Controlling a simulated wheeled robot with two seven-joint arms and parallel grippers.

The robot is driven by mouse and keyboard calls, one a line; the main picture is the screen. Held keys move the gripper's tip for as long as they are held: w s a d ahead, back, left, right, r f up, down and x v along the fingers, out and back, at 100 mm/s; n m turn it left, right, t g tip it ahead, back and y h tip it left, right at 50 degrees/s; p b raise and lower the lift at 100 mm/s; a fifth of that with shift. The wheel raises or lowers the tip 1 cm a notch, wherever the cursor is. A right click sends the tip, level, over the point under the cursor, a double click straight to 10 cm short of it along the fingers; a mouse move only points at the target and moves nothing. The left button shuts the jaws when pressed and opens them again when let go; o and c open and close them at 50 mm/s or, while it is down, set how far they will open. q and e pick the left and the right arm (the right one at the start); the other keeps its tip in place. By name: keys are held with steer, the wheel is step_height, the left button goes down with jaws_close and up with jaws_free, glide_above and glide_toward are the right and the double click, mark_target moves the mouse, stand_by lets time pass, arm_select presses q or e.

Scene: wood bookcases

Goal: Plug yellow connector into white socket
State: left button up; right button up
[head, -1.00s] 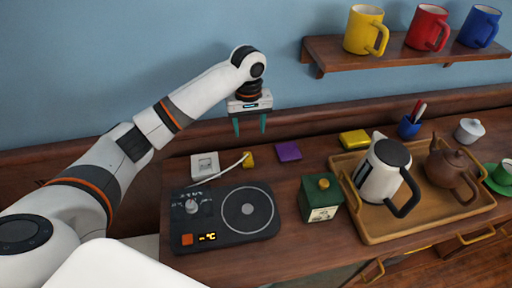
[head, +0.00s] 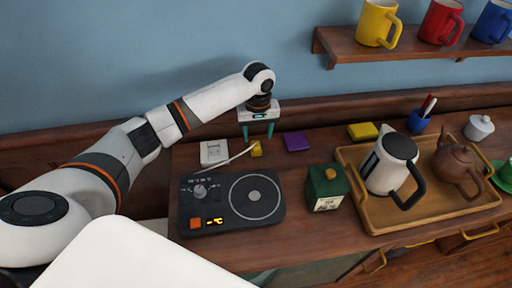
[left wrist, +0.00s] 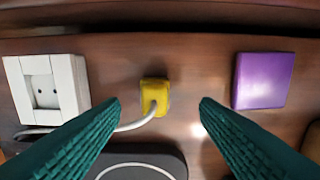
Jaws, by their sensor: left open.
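The yellow connector (head: 256,149) lies on the wooden counter behind the black cooker, with a pale cable running from it to the left. In the left wrist view the connector (left wrist: 155,97) sits between the lines of my fingers, nearer the left one and farther off. The white socket (head: 213,152) lies left of the connector; in the left wrist view it (left wrist: 47,86) shows a recess with two holes. My left gripper (head: 258,136) is open and empty, pointing down above the counter close to the connector. It also shows in the left wrist view (left wrist: 160,103). My right gripper is not in view.
A purple block (head: 297,141) lies right of the connector. The black cooker (head: 232,206) with a round plate is in front. A green canister (head: 326,187) and a wooden tray (head: 391,226) with a kettle (head: 389,164) stand to the right. A mug shelf (head: 420,42) hangs above.

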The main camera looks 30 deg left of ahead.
mark_target(256, 144)
arm_select(q)
steer(key=f, duration=0.3)
steer(key=f+p, duration=0.1)
steer(key=shift+s+a+f, duration=0.15)
steer(key=shift+s+a, duration=0.05)
steer(key=shift+s, duration=0.1)
steer(key=shift+f, duration=0.45)
steer(key=c, duration=1)
